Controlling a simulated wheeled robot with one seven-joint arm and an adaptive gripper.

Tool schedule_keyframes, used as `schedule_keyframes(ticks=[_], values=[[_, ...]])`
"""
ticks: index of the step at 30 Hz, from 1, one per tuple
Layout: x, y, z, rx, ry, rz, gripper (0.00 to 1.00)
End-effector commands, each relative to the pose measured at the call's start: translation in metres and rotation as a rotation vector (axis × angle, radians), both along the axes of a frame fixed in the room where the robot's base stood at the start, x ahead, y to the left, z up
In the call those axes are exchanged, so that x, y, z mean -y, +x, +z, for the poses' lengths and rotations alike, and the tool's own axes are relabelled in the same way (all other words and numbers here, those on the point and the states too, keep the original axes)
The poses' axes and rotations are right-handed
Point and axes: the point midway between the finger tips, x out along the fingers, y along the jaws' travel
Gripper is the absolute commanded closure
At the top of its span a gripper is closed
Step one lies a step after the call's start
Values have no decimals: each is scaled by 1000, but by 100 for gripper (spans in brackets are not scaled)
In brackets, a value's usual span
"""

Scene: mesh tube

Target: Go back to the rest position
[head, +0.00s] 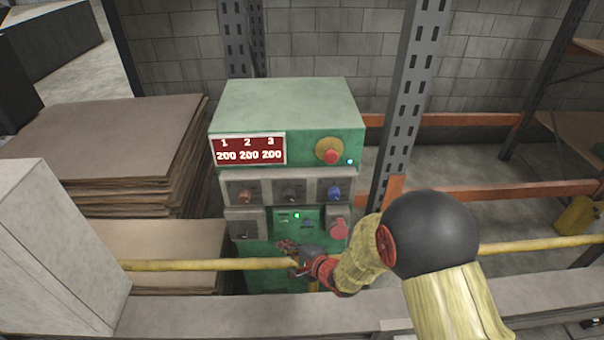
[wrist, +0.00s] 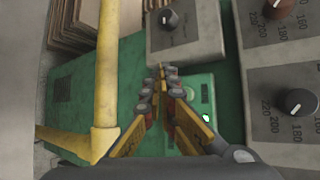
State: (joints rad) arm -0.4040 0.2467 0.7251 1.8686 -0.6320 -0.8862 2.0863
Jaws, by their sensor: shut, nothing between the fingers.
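My gripper (head: 287,249) is at the lower front of a green control cabinet (head: 290,106), close to the yellow rail. It also shows in the wrist view (wrist: 160,70), its two yellow-and-grey fingers meeting at the tips with nothing between them. Green panel shows behind the fingers; I cannot tell whether they touch it. My arm, in a yellowish sleeve with a black round joint, reaches in from the lower right. The cabinet's red display (head: 250,149) reads 200 under 1, 2 and 3.
A yellow rail (head: 190,265) runs across the cabinet's front, and it is near the gripper in the wrist view (wrist: 107,70). Dial knobs (wrist: 168,19) stick out nearby. Stacked brown sheets (head: 110,135) lie left; a grey box (head: 55,250) stands front left. A rack post (head: 412,90) stands right.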

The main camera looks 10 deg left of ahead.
Motion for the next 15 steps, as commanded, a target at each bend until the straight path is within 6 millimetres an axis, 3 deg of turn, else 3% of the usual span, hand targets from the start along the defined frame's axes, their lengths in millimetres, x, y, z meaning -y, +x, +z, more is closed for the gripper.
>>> schedule_keyframes(ticks=[5,8,11,15], values=[[0,0,0,25,-18,14,100],[6,-1,-11,82,-117,56,100],[27,-6,-41,133,-321,115,100],[79,-29,-85,152,-669,251,100]])
